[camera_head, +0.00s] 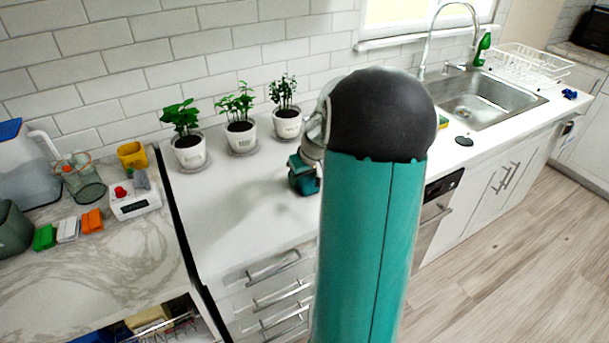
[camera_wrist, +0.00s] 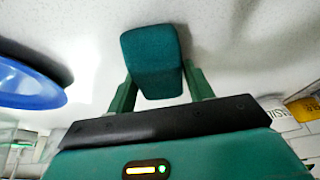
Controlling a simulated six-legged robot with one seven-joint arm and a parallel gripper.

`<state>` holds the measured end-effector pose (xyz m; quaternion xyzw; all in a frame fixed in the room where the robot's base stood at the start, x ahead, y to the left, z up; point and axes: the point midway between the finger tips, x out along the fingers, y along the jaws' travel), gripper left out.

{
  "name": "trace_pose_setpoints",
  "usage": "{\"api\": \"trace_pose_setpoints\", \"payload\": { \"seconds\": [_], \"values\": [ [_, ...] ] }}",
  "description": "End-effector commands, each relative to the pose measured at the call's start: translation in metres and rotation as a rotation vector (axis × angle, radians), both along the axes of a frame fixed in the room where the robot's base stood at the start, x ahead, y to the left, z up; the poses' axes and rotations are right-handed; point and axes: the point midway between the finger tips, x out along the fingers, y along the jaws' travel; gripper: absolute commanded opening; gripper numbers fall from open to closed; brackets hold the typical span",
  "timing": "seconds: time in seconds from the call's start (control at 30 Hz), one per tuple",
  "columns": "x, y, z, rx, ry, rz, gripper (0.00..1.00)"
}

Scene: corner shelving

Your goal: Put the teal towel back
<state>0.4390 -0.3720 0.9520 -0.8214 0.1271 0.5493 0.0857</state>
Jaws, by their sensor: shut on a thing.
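The teal towel (camera_wrist: 150,50) is a thick folded block in the wrist view. It sits between the two green fingers of my gripper (camera_wrist: 160,82), which is shut on it. A pale surface lies behind the towel; I cannot tell whether the towel touches it. In the head view my gripper (camera_head: 303,176) shows as a small dark teal shape over the white counter, left of my large arm link. There I cannot tell the towel apart from the gripper.
Three potted plants (camera_head: 240,137) stand along the wall behind the gripper. A marble counter (camera_head: 95,255) at left holds a scale (camera_head: 135,203), a yellow cup (camera_head: 132,155) and sponges. A sink (camera_head: 480,100) is at right. A blue round object (camera_wrist: 28,85) shows in the wrist view.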

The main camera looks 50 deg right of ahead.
Motion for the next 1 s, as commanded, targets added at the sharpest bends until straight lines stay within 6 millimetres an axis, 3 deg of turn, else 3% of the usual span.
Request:
{"api": "trace_pose_setpoints", "payload": {
  "seconds": [0.3,0.33,0.43,0.77,1.0],
  "values": [
    [0.000,0.000,-0.002,-0.002,-0.001,0.001,0.34],
    [0.000,0.000,-0.002,-0.002,-0.002,0.001,0.54],
    [0.000,0.000,-0.002,-0.002,-0.002,0.001,0.73],
    [0.000,0.000,0.000,-0.002,-0.002,0.001,0.74],
    [-0.011,0.003,0.030,-0.006,-0.003,-0.001,0.74]
  ]
}}
